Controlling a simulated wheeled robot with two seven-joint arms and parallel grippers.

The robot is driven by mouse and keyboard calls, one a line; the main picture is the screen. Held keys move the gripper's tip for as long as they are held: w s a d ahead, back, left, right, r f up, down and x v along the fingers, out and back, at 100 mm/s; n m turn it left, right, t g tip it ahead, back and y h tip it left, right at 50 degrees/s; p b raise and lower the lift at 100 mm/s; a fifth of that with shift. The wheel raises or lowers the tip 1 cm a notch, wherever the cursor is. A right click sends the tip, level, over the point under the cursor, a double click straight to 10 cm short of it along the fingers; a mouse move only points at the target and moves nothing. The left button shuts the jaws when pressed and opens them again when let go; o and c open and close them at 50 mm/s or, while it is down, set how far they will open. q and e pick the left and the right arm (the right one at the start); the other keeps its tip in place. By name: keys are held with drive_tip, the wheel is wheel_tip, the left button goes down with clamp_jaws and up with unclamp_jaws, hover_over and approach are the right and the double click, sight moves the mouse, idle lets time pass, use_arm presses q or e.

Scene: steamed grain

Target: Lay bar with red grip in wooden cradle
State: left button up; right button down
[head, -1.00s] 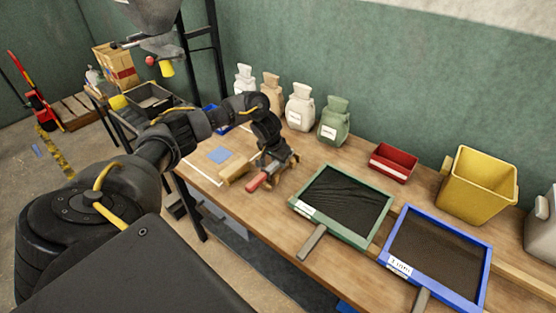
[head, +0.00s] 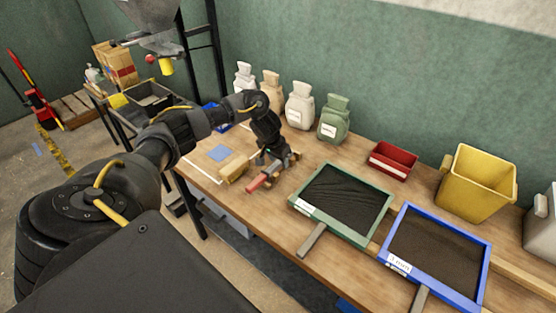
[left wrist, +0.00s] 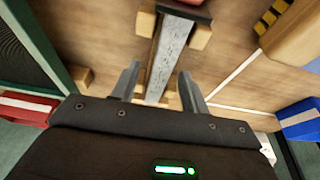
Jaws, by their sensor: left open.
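The bar with the red grip (head: 258,182) lies low over the workbench, its red end toward the bench's front edge. In the left wrist view its grey metal length (left wrist: 172,50) runs between two small wooden blocks (left wrist: 201,36), which look like part of the wooden cradle. Whether it is fully seated there I cannot tell. My left gripper (head: 273,158) is above the bar's far part, pointing down. Its fingers (left wrist: 158,88) are open, one on each side of the bar's line, with no visible grip on it. The gripper partly hides the cradle in the head view.
A wooden block (head: 233,167) lies left of the bar. A green-framed sieve (head: 375,232) and a blue-framed sieve (head: 482,285) lie to the right. Several sacks (head: 299,106), a red bin (head: 392,161) and a yellow bin (head: 472,183) stand along the back.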

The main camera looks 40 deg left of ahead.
use_arm(q)
drive_tip(key=p+v, duration=0.2)
drive_tip(key=v, duration=0.8)
drive_tip(key=shift+r, duration=0.1)
idle(0.3)
